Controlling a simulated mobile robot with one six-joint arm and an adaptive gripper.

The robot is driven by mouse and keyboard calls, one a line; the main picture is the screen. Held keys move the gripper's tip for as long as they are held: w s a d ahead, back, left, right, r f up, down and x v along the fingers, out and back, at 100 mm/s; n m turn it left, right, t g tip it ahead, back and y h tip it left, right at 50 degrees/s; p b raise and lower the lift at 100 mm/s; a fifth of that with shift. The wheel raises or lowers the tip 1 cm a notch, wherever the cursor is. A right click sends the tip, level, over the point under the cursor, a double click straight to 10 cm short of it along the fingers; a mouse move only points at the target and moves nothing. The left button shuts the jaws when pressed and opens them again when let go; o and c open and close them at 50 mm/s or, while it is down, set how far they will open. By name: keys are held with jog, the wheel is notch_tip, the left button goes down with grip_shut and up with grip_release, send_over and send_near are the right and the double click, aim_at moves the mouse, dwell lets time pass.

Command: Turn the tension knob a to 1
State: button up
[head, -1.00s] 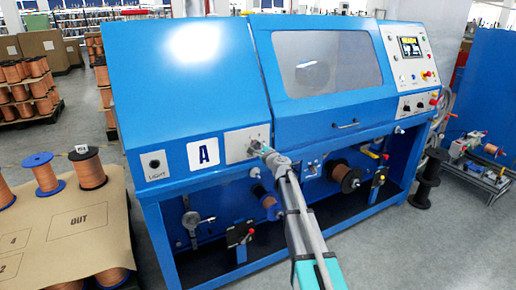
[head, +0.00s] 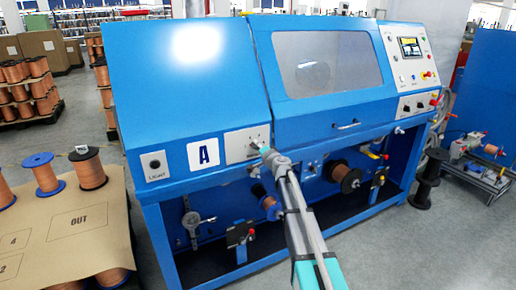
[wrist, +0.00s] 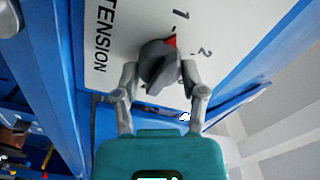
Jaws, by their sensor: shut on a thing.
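The tension knob (wrist: 158,66) is a dark grey knob with a red pointer mark on a white plate printed "TENSION", "1" and "2". In the wrist view its red mark faces up and slightly right, roughly toward the tick by the "1". My gripper (wrist: 159,70) is shut on the knob, one finger on each side. The knob is mostly hidden there by my gripper.
The blue machine (head: 190,90) fills the middle of the head view. A copper spool (head: 344,176) and levers are below the panel.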

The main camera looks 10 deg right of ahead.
jog(key=shift+n, duration=0.5)
jog(key=o, duration=1.2)
jog(key=shift+c, duration=0.2)
jog(key=shift+s, duration=0.15)
jog(key=v, duration=1.1)
jog(key=shift+s, duration=0.3)
jog(key=shift+d, duration=0.1)
